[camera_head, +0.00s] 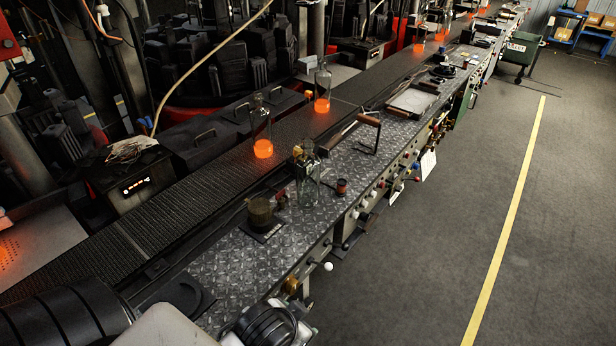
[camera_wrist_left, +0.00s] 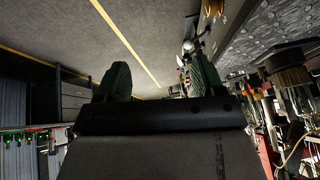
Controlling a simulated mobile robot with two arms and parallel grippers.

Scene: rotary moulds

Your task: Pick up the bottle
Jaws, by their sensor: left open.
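A clear glass bottle (camera_head: 308,182) stands upright on the diamond-plate bench (camera_head: 222,272) in the head view. More clear bottles with glowing orange bases stand on the dark conveyor behind it, one near (camera_head: 262,128) and one farther back (camera_head: 322,86). In the left wrist view my left gripper (camera_wrist_left: 161,80) shows two green-tipped fingers spread wide, with nothing between them. My left arm comes in at the lower left of the head view, short of the bottle. I cannot make out the fingertips there. My right gripper is not in view.
A dark cup (camera_head: 260,212) stands on the bench left of the bottle, and a small reddish-brown spool (camera_head: 341,187) stands to its right. A wood-handled tool (camera_head: 350,132) lies behind. Knobs line the bench's front edge. The grey floor (camera_head: 440,240) is clear.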

